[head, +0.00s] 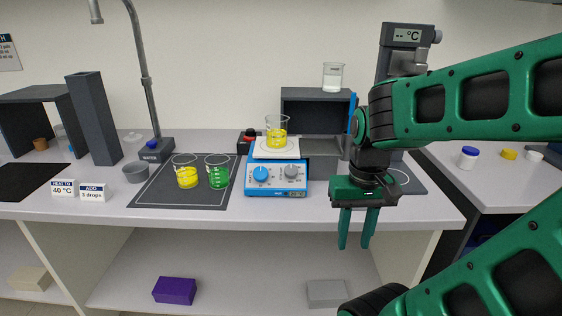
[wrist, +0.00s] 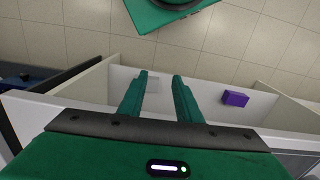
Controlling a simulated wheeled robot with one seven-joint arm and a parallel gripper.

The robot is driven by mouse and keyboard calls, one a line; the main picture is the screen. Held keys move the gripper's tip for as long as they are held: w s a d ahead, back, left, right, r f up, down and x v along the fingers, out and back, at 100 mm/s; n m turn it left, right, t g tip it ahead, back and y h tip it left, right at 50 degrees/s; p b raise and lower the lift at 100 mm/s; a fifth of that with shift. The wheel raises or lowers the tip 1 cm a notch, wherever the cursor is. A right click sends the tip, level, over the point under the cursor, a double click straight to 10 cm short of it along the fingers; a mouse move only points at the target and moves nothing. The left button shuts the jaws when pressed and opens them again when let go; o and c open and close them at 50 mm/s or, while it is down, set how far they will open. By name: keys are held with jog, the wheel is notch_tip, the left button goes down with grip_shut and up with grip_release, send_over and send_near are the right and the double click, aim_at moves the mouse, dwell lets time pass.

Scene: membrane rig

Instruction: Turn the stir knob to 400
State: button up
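The blue and white hotplate stirrer (head: 276,175) stands near the front edge of the bench. Its front has a blue knob (head: 261,174) on the left and a grey knob (head: 291,171) on the right; their labels are too small to read. A beaker of yellow liquid (head: 277,132) sits on its white top plate. My gripper (head: 356,236) hangs to the right of the stirrer, in front of the bench edge, fingers pointing down. It is open and empty, and touches nothing. In the wrist view, my gripper (wrist: 158,84) shows two parted green fingers; the stirrer is not visible there.
Beakers of yellow (head: 187,176) and green liquid (head: 218,174) stand on a dark mat left of the stirrer. A grey stand with a °C display (head: 408,36) is behind my arm. A purple block (head: 174,290) lies on the lower shelf. Space before the stirrer is clear.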

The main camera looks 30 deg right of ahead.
jog(key=shift+w, duration=0.25)
jog(key=o, duration=0.5)
jog(key=shift+s+r, duration=0.15)
jog(key=shift+s, duration=0.05)
jog(key=shift+c, duration=0.2)
notch_tip(320, 180, up, 14)
jog(key=n+h, duration=0.1)
send_over(291, 169)
jog(key=a, duration=0.1)
jog(key=f, duration=1.1)
jog(key=shift+d, duration=0.35)
jog(key=c, duration=1.1)
